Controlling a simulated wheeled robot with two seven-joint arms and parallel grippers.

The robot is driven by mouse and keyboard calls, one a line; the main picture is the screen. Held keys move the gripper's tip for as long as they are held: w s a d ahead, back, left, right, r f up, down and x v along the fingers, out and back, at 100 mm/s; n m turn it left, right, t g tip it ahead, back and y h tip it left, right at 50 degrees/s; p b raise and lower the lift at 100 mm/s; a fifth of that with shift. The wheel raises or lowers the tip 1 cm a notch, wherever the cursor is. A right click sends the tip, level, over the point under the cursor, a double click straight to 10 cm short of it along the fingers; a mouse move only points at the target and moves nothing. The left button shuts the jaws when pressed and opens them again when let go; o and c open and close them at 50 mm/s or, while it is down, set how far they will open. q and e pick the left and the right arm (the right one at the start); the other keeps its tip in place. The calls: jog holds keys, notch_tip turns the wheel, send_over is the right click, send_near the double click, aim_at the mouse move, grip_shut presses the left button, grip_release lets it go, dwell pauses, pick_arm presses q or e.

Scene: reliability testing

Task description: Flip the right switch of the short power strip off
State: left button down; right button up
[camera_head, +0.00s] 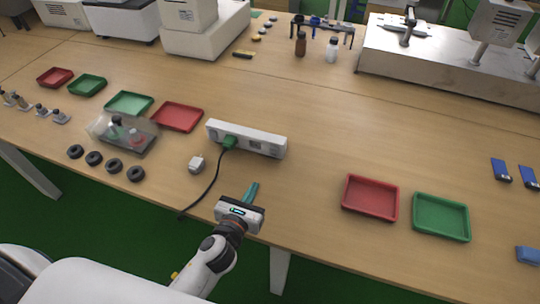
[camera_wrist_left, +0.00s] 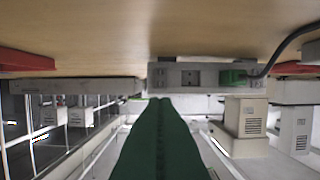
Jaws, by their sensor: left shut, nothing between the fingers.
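A short white power strip (camera_head: 262,142) lies on the wooden table, with a green plug (camera_head: 229,142) in its left part and a black cable running down toward the front edge. My left gripper (camera_head: 251,191) is shut and empty, in front of the strip and apart from it, its teal fingers pointing toward it. In the left wrist view, which looks upside down, the strip (camera_wrist_left: 208,75) lies beyond the shut green fingers (camera_wrist_left: 160,105), with the green plug (camera_wrist_left: 233,77) on the right. The switches are too small to tell their positions. My right gripper is not in view.
A small white block (camera_head: 196,165) sits left of the gripper, and a clear box (camera_head: 140,141) with bottles stands further left. A red tray (camera_head: 370,198) and a green tray (camera_head: 441,217) lie to the right. The table between strip and gripper is clear except for the cable.

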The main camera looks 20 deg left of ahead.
aim_at(274, 149)
pick_arm(q)
jog(key=w, duration=0.4)
jog(key=w+f, duration=0.1)
jog(key=w, duration=0.4)
jog(key=w+p, duration=0.1)
jog(key=w, duration=0.3)
jog(key=shift+w+d+f, duration=0.2)
jog(key=shift+w, duration=0.15)
jog(key=shift+r, duration=0.1)
jog(key=p, duration=0.1)
jog(key=r+p, duration=0.1)
jog(key=p, duration=0.1)
jog(key=shift+w+d+g, duration=0.1)
jog(key=shift+w+g, duration=0.2)
jog(key=shift+f+b, duration=0.5)
jog(key=shift+b, duration=0.05)
jog(key=shift+s, duration=0.1)
